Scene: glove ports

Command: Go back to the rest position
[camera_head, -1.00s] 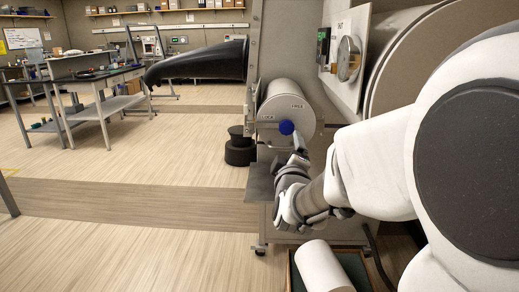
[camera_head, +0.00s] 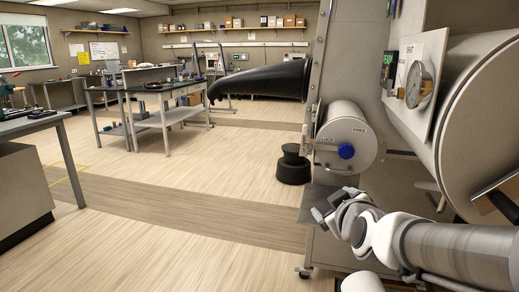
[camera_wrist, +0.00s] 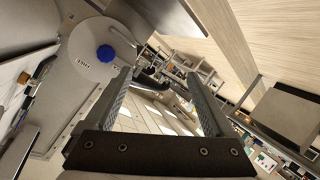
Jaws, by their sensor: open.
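My gripper (camera_head: 325,208) is below and a little left of the blue knob (camera_head: 346,151), in front of the bench shelf, apart from the knob. In the wrist view my gripper (camera_wrist: 158,74) has its two fingers spread wide, with nothing between them. The knob sits on the round end of a white drum (camera_head: 352,112) marked LOCK and FREE. The drum also shows at upper left in the wrist view (camera_wrist: 85,60), with the blue knob (camera_wrist: 106,53) apart from the fingers.
A black glove sleeve (camera_head: 262,82) sticks out left from the panel. A large round port (camera_head: 487,110) is at right. A workbench (camera_head: 30,165) stands at left. The middle floor is clear.

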